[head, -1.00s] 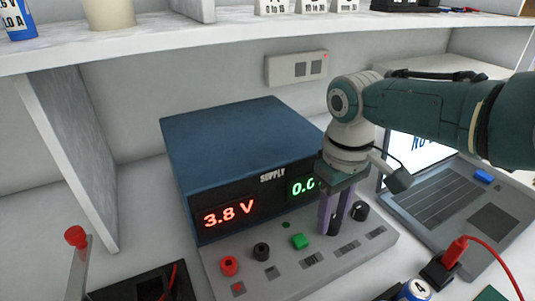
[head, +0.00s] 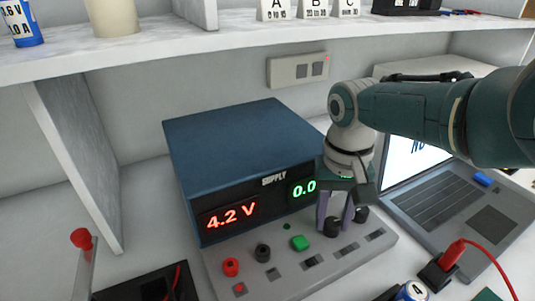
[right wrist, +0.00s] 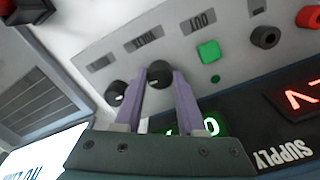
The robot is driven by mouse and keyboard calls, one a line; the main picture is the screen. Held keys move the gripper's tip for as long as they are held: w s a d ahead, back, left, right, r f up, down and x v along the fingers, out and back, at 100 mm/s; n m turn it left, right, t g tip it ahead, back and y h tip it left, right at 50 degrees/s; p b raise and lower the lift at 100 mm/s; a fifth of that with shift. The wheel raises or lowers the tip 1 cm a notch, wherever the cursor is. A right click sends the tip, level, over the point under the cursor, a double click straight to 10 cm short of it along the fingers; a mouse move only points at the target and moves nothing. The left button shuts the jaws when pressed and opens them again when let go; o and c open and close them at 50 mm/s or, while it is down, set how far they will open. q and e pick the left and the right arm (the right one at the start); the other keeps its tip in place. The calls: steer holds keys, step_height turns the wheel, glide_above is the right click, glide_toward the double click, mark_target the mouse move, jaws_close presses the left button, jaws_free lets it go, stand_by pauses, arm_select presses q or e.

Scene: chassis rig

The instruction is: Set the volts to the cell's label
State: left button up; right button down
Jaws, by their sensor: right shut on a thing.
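The blue power supply (head: 240,150) stands on the bench, and its red display (head: 229,217) reads 4.2 V. Its green display (head: 303,188) starts 0.0 and is partly hidden by my right gripper. My right gripper (head: 334,220) points down and is shut on the left dark knob (right wrist: 160,72), whose label looks like VOLTS. A second dark knob (right wrist: 115,93) is beside the fingers, free. A blue and white cell (head: 22,22) stands on the shelf, its label cut off by the picture edge. Another cell (head: 412,291) shows a 4 at the bottom edge. My left gripper is not in view.
The panel has a green button (head: 299,243), a red socket (head: 231,267) and a black socket (head: 263,252). A laptop (head: 455,195) stands close to the right. A red lead runs from a plug (head: 452,252) at the lower right. The shelf (head: 250,38) overhangs behind.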

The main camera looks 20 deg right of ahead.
mark_target(331, 221)
stand_by(0.4)
steer(key=c, duration=0.5)
jaws_free()
step_height(331, 221, up, 10)
steer(key=p, duration=0.7)
steer(key=shift+a, duration=0.1)
